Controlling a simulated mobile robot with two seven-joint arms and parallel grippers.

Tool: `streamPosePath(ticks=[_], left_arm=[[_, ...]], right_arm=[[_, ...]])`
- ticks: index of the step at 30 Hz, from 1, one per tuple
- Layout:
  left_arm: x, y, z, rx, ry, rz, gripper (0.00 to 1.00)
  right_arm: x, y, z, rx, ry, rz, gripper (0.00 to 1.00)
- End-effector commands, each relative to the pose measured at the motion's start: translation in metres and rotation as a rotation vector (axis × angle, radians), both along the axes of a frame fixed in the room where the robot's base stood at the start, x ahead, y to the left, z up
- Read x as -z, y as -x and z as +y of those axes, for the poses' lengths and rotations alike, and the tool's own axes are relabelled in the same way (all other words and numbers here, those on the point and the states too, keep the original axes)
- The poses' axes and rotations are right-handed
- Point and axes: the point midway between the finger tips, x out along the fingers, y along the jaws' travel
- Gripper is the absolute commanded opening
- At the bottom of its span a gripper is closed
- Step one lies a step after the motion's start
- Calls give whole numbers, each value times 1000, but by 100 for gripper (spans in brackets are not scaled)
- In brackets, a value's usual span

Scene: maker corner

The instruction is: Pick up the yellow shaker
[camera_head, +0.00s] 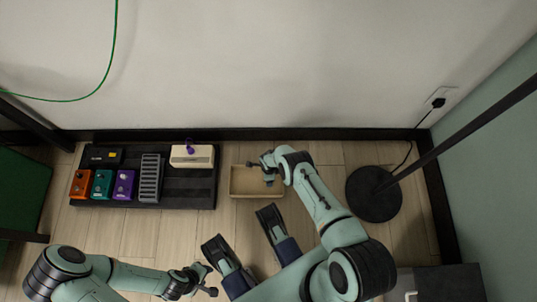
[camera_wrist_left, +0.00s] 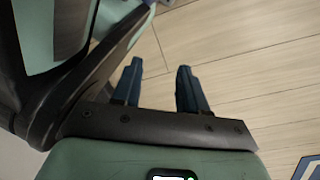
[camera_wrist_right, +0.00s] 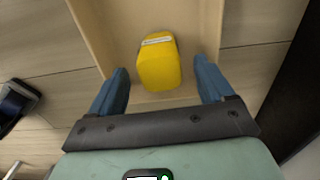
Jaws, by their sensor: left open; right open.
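The yellow shaker (camera_wrist_right: 159,65) shows in the right wrist view, lying or standing inside a light wooden tray (camera_wrist_right: 94,32), near one wall. It has a pale label strip at one end. My right gripper (camera_wrist_right: 161,68) is open, with one finger to each side of the shaker in that picture and visible gaps; the depth between them is unclear. In the head view the right gripper (camera_head: 261,173) is over the tray (camera_head: 243,183), and the shaker cannot be made out there. My left gripper (camera_head: 211,280) is open and empty above the floor, low in the picture.
A dark pedalboard (camera_head: 205,185) with several coloured pedals and a cream box (camera_head: 192,156) lies left of the tray. A round black stand base (camera_head: 372,200) is to the right, with a pole. A wall runs behind. Wood floor between tray and stand is partly clear.

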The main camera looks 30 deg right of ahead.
Motion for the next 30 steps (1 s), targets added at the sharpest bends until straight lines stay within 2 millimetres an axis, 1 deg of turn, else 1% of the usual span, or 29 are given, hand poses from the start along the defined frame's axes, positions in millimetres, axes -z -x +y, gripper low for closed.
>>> streamPosePath(ticks=[1, 3, 6, 9, 15, 17, 18, 20, 21, 30], left_arm=[[7, 8, 1, -3, 1, 26, 43], [11, 18, 2, -8, 3, 60, 43], [15, 28, 3, -10, 5, 92, 43], [15, 32, 4, -12, 6, 104, 43], [14, 31, 4, -11, 6, 104, 43], [14, 31, 4, -11, 7, 104, 43], [14, 31, 4, -11, 6, 103, 43], [14, 31, 4, -10, 6, 103, 43], [14, 31, 4, -10, 6, 103, 43], [14, 30, 4, -10, 6, 98, 43]], right_arm=[[10, 0, 0, 1, 0, 0, 81], [17, 0, 0, 0, -1, 0, 81], [23, 0, 0, 1, 0, -1, 81], [24, 0, 0, 0, 0, -1, 81], [24, 0, 0, 0, 0, -1, 81], [24, 0, 0, 0, 0, -1, 61], [24, 0, 0, 0, 0, -1, 48], [24, 0, 0, 0, 0, -1, 29], [24, 0, 0, 0, 0, -1, 22], [22, 0, 0, 0, 1, -2, 22]])
